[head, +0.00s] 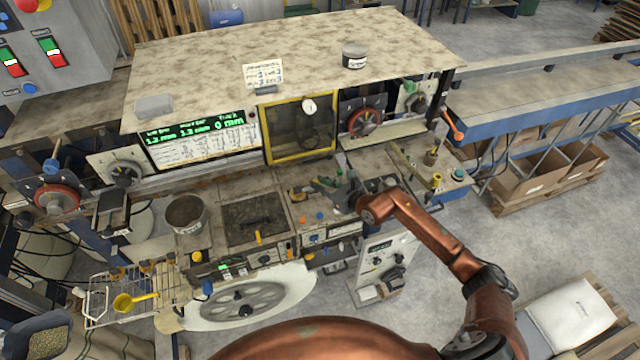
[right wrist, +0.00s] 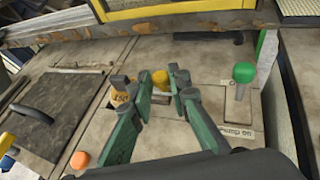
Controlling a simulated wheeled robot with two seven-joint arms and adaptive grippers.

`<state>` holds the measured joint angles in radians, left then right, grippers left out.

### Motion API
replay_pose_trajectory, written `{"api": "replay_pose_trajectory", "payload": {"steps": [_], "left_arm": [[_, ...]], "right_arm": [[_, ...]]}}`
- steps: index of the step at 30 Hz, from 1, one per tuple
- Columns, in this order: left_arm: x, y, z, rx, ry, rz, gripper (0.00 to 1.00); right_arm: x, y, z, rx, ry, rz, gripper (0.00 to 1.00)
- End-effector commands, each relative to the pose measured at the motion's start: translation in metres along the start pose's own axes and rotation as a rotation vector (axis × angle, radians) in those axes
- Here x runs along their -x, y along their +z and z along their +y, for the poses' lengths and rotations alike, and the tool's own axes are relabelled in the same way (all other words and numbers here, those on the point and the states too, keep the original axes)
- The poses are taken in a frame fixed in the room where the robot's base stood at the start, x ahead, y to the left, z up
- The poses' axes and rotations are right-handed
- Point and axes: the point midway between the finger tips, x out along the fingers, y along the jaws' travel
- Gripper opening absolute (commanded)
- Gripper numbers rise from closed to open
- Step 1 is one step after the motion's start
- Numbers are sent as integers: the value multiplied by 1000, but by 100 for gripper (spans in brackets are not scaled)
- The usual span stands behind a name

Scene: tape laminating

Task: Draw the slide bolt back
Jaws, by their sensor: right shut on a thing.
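My right gripper (right wrist: 152,82) points down at the grey panel in the right wrist view, its green fingers on either side of a small yellow knob (right wrist: 160,79). The knob appears to be the handle of the slide bolt; the bolt's bar and seat are mostly hidden by the fingers. The gripper is shut on this knob. In the head view my right gripper (head: 328,186) is over the panel below the yellow-framed window (head: 300,127), and the knob is too small to make out. My left gripper is not in view.
A green-knobbed lever (right wrist: 243,72) stands right of the fingers. A dark lid with a handle (right wrist: 42,118) lies to the left, and an orange button (right wrist: 80,160) is nearby. A metal pot (head: 186,213) stands farther left on the machine.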

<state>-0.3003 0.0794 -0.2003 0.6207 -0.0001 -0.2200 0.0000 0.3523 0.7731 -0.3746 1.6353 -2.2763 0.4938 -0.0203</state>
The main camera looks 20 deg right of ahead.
Motion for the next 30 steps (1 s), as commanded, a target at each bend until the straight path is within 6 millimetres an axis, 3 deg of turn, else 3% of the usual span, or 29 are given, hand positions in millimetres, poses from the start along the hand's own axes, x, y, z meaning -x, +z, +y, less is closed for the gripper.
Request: {"api": "replay_pose_trajectory", "payload": {"steps": [21,22,30], "left_arm": [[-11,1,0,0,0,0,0],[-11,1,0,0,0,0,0],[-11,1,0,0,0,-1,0]], "right_arm": [[5,-3,-13,0,0,1,0],[5,-3,-13,0,0,1,18],[5,-2,-13,0,0,1,33]]}}
